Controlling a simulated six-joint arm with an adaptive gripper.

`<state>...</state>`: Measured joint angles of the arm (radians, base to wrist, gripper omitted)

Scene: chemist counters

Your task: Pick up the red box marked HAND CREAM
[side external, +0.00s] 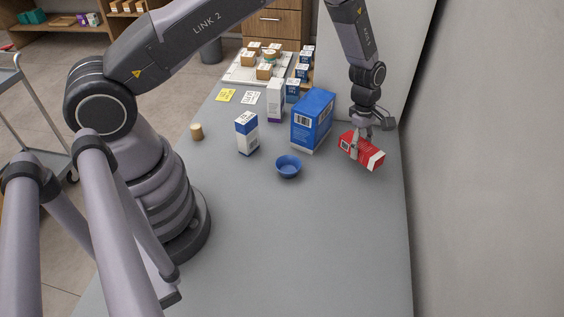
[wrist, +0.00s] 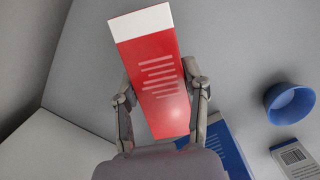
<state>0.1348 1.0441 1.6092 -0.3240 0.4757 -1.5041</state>
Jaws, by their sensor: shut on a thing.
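The red box (side external: 364,152) with a white end is in my gripper (side external: 361,136), at the right side of the counter in the side view. My gripper is shut on it, one finger on each long side. The box is tilted and seems to be above the counter, though its exact height is hard to tell. In the wrist view the red box (wrist: 158,75) lies between the two fingers (wrist: 162,88), with its white end pointing away from the gripper. Pale lines of print show on its face, too blurred to read.
A large blue box (side external: 312,120) stands just left of my gripper. A blue bowl (side external: 288,167), a white-and-blue box (side external: 246,134) and a white box (side external: 275,100) stand further left. A wall (side external: 480,150) borders the counter on the right. The front counter (side external: 310,250) is clear.

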